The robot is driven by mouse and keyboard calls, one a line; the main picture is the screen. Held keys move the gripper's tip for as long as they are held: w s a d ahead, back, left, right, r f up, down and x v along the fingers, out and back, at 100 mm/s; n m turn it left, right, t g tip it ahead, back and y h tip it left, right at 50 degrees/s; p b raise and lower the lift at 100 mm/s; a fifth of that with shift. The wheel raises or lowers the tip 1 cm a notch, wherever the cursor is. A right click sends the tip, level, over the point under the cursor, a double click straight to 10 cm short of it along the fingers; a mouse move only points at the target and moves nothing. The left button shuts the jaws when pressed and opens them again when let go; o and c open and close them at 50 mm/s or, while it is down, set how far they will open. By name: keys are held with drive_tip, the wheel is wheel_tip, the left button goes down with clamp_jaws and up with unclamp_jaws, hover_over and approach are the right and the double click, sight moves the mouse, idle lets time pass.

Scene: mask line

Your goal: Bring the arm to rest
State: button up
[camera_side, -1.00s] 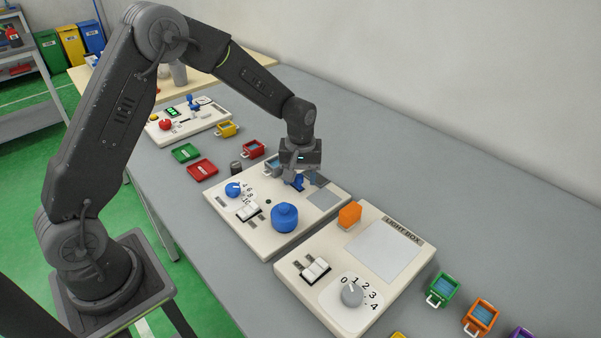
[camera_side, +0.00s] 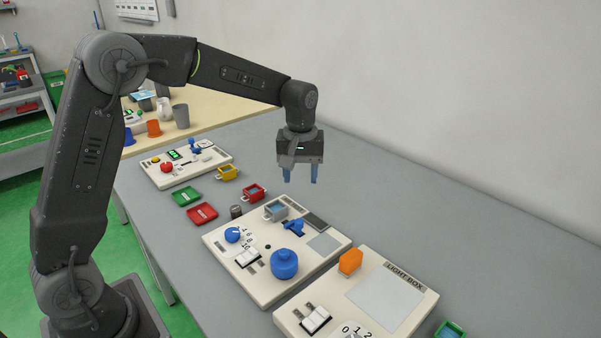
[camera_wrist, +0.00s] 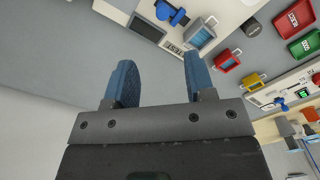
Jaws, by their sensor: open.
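My gripper (camera_side: 300,180) hangs in the air above the far side of the grey table, with its blue fingers pointing down. In the wrist view my gripper (camera_wrist: 155,85) shows its two blue fingers apart with nothing between them. Below it in the side view stands a cream panel (camera_side: 225,262) with a blue dial (camera_side: 232,235), a large blue knob (camera_side: 285,264), a blue lever (camera_side: 293,227) and a grey container (camera_side: 276,209). The gripper is clear of all of these.
The light box (camera_side: 385,297) with an orange block (camera_side: 351,262) stands at front right. Red (camera_side: 253,193) and yellow (camera_side: 227,173) containers, a red tray (camera_side: 202,213) and a green tray (camera_side: 187,196) lie left of the gripper. The table (camera_side: 400,215) near the wall is bare.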

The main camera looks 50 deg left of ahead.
drive_tip(key=s+d+r+m+t, duration=0.25)
drive_tip(key=s+r, duration=0.25)
drive_tip(key=s, duration=0.4)
drive_tip(key=s+d+r+m+t, duration=0.1)
drive_tip(key=s+r+m, duration=0.2)
drive_tip(key=s+r, duration=0.35)
drive_tip(key=s+f+m+t, duration=0.2)
drive_tip(key=s+f+m, duration=0.1)
drive_tip(key=s, duration=0.7)
drive_tip(key=shift+d+f, duration=0.15)
drive_tip(key=shift+f, duration=0.2)
